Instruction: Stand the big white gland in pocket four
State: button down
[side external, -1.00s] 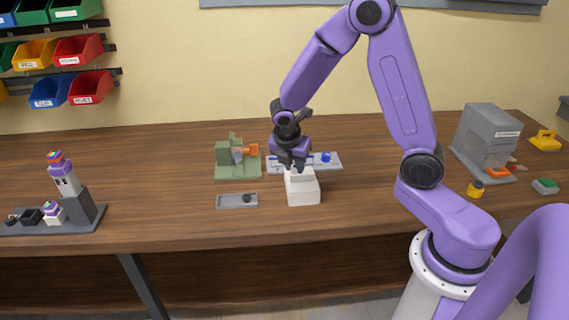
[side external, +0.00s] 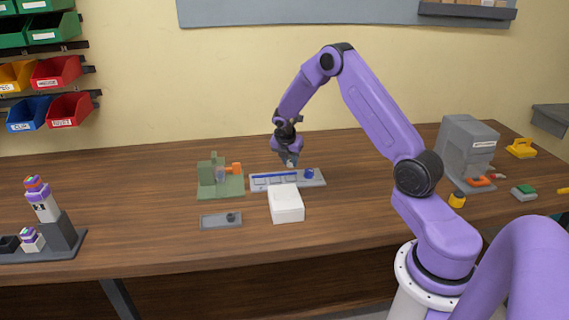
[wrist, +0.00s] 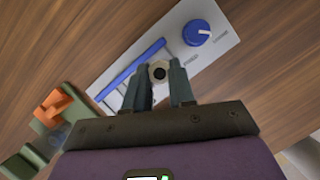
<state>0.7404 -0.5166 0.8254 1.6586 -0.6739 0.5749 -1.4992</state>
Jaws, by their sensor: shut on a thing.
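My gripper (side external: 289,158) hangs over the grey panel (side external: 316,181), pointing down. Its two dark fingers (wrist: 160,88) are shut on a small pale round piece with a dark hole, seemingly the white gland (wrist: 158,71), at the fingertips in the wrist view. In the side view only a small light spot shows at the fingertips. The panel has a blue bar (wrist: 132,70), several slot-like divisions beside it and a blue knob (wrist: 196,33). My fingers hide part of the divisions. I cannot read which pocket is four.
A white box (side external: 287,205) stands in front of the panel. A green fixture with an orange part (side external: 220,180) is at its left. A shallow grey tray (side external: 213,221) with a dark round piece lies front left. Bare wood lies right of the panel.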

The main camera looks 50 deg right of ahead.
aim_at(291, 178)
jog(key=shift+d+f, duration=0.1)
jog(key=shift+f, duration=2.45)
jog(key=shift+s+f, duration=0.1)
jog(key=shift+f, duration=0.2)
jog(key=c, duration=0.9)
grip_release()
jog(key=shift+c, duration=0.9)
jog(key=shift+r, duration=0.15)
